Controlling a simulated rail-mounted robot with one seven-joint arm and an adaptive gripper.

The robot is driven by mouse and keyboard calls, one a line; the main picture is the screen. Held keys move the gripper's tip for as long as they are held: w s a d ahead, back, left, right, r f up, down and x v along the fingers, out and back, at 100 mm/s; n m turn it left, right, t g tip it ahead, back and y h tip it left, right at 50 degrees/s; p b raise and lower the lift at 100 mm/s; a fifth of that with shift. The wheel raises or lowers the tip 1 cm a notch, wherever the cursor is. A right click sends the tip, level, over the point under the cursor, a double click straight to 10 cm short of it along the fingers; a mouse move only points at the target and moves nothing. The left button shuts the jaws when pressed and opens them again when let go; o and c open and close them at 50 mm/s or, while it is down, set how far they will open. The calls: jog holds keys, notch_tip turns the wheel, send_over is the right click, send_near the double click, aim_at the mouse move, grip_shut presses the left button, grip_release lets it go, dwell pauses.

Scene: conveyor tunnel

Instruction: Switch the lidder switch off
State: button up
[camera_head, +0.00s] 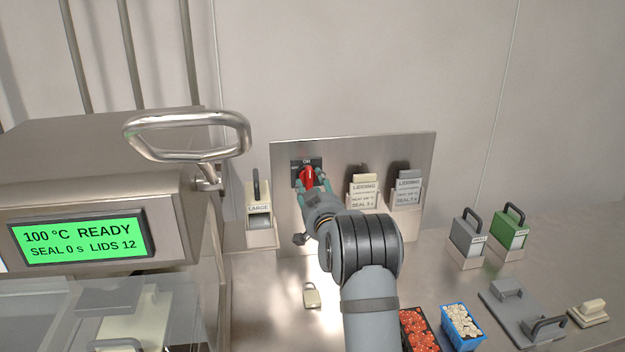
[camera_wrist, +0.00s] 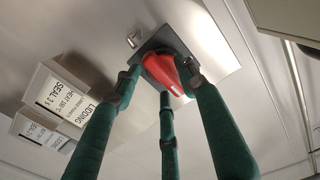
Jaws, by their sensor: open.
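The lidder switch (camera_head: 307,175) is a red rotary handle on a dark plate marked "ON" at its top, mounted on a steel wall panel (camera_head: 350,147). In the head view its handle stands close to upright, toward the "ON" mark. In the wrist view the red handle (camera_wrist: 164,72) lies between the green fingers. My gripper (camera_head: 309,186) is at the switch with its fingers spread around the handle; its fingers also show in the wrist view (camera_wrist: 160,95). The fingers are open, and I cannot tell whether any touches the handle. My gripper hides the lower part of the switch plate.
The lidder's screen (camera_head: 78,238) reads "100 °C READY, SEAL 0 s, LIDS 12". Its metal handle (camera_head: 188,118) juts out at left. Card holders (camera_head: 366,197) sit right of the switch. A padlock (camera_head: 312,295), food trays (camera_head: 461,325) and handled blocks (camera_head: 510,230) are on the counter.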

jog(key=shift+w+a, duration=0.15)
jog(key=shift+w, duration=0.3)
jog(key=c, duration=0.4)
grip_shut()
